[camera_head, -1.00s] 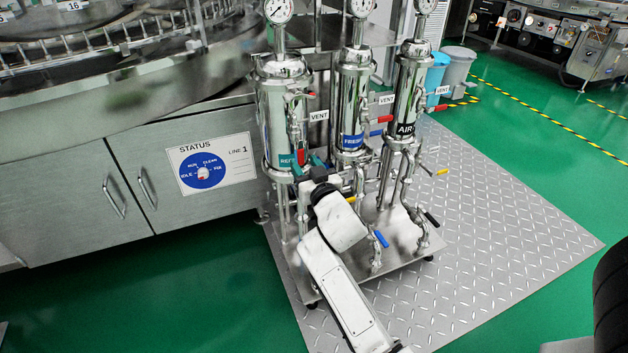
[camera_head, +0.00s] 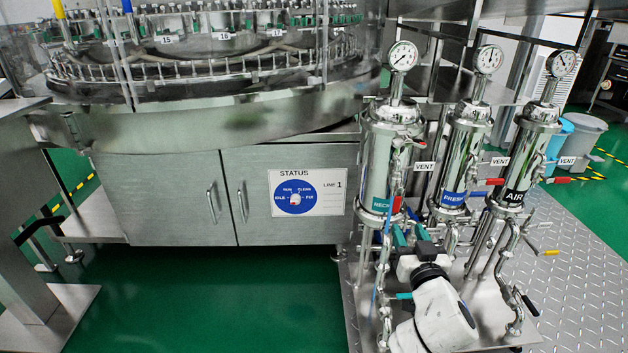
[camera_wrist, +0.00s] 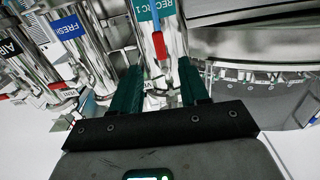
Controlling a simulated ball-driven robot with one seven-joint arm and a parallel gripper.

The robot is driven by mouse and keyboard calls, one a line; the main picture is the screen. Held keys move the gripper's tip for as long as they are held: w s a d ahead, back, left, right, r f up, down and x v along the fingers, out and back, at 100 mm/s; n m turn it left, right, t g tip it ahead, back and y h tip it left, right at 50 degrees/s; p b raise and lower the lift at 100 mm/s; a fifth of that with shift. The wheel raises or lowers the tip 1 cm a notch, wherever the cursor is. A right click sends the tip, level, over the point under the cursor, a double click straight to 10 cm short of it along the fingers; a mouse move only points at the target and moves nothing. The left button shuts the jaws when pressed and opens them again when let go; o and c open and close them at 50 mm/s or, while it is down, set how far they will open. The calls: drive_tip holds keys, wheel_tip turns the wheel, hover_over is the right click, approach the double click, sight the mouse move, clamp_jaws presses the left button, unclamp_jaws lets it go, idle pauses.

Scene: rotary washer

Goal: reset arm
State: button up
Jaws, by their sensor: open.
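My gripper (camera_head: 411,232) is at the foot of the left steel filter housing (camera_head: 386,160), which has a teal label, in the head view. My white arm comes up to it from the bottom of the picture. In the wrist view, my gripper (camera_wrist: 161,80) shows two dark teal fingers spread apart, with nothing held between them. Beyond the fingers are the teal-labelled housing (camera_wrist: 170,30), a red handle (camera_wrist: 159,45) and a thin blue strip (camera_wrist: 183,60). I cannot tell whether the fingers touch any pipe or handle.
The FRESH housing (camera_head: 464,155) and the AIR housing (camera_head: 530,160) stand to the right, with valves and pipes below. A steel cabinet (camera_head: 165,200) with a status dial (camera_head: 295,198) is left, under the rotary washer (camera_head: 190,110). Green floor (camera_head: 210,300) is clear in front of the cabinet.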

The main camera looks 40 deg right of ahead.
drive_tip(key=s+a+f+n+g+y+p, duration=0.25)
drive_tip(key=s+a+f+g+y, duration=0.25)
drive_tip(key=s+a+f+g, duration=0.4)
drive_tip(key=s+a+f+n+g+y+p, duration=0.1)
drive_tip(key=s+a+f+n+g+y, duration=0.35)
drive_tip(key=s+a+f, duration=0.6)
wheel_tip(320, 180, up, 40)
drive_tip(key=s+a+p, duration=0.1)
drive_tip(key=a+p, duration=0.1)
drive_tip(key=p, duration=3.5)
drive_tip(key=shift+s+a+r+y+p, duration=0.2)
drive_tip(key=shift+s+a+y+p, duration=0.1)
drive_tip(key=shift+y, duration=0.15)
drive_tip(key=shift+f, duration=0.1)
